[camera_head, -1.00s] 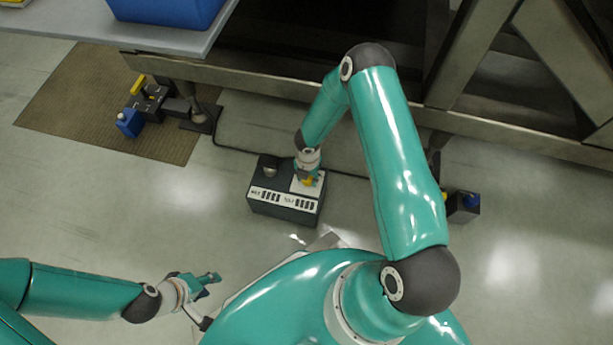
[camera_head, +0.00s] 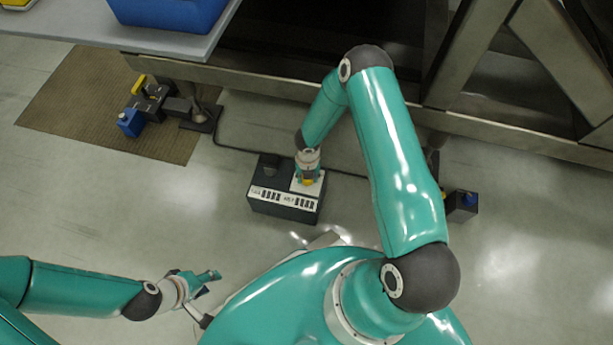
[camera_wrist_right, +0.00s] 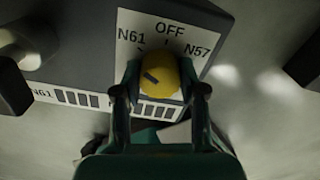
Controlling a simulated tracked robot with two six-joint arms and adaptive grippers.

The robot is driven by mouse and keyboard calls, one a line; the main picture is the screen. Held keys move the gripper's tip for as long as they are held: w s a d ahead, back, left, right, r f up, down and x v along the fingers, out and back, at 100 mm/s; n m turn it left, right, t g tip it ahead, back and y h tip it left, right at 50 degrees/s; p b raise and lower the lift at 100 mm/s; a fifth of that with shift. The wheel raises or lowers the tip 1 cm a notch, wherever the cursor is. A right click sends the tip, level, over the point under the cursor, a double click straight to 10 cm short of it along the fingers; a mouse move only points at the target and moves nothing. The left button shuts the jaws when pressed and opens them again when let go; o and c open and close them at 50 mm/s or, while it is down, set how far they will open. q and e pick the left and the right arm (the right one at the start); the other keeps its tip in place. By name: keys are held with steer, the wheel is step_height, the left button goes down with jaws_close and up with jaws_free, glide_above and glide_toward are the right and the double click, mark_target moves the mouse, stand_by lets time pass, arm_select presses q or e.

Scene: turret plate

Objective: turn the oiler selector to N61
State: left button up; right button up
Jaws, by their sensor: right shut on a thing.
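The dark selector box (camera_head: 285,212) stands on the floor near the middle of the head view. In the right wrist view its white dial plate (camera_wrist_right: 203,63) reads N61 at upper left, OFF at the top and N57 at the right. The yellow selector knob (camera_wrist_right: 165,82) has a dark mark on its left half, slanting toward the upper left, on the N61 side. My right gripper (camera_wrist_right: 157,88) is shut on the knob, one finger on each side. It also shows over the box in the head view (camera_head: 307,176). My left gripper (camera_head: 206,281) is apart from the box at lower left; its finger gap is unclear.
A second, dark knob (camera_head: 269,166) stands on the box's left part. A blue-and-black device with a yellow part (camera_head: 145,107) lies on the brown mat (camera_head: 65,100). A dark block with a blue part (camera_head: 462,207) stands at right. A metal frame (camera_head: 265,86) runs behind.

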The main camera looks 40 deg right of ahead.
steer(key=shift+s, duration=0.15)
steer(key=o, duration=1.1)
steer(key=shift+o, duration=0.2)
steer(key=shift+r, duration=0.3)
step_height(320, 180, up, 11)
steer(key=shift+r, duration=0.1)
